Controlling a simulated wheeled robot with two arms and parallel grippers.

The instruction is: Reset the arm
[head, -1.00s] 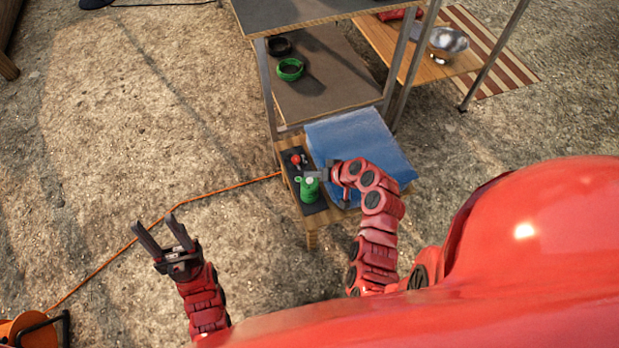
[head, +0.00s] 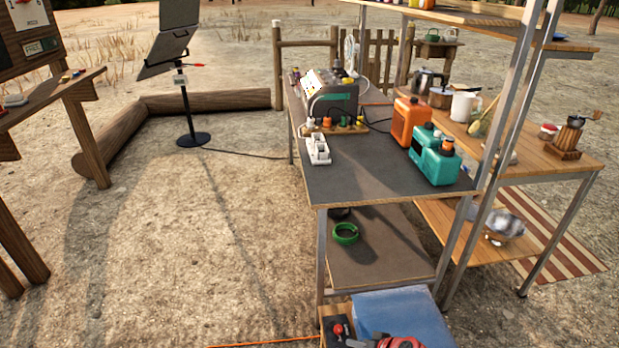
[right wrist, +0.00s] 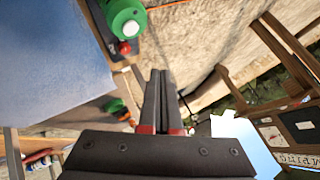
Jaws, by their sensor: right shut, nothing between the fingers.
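My right arm (head: 402,342) shows only as a red piece at the bottom edge of the head view, over the low stand with the blue cloth (head: 400,312). In the right wrist view, my right gripper (right wrist: 160,75) has its two dark fingers together with nothing between them. A green container with a white top (right wrist: 126,18) lies beyond the fingertips to the upper left, apart from them. A red knob (right wrist: 124,47) is beside it. My left gripper is out of view.
The grey workbench (head: 340,185) holds a teal canister (head: 433,160), an orange canister (head: 409,120) and a white power strip (head: 317,149). A green coil (head: 345,233) lies on its lower shelf. An orange cord (head: 265,342) crosses the ground.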

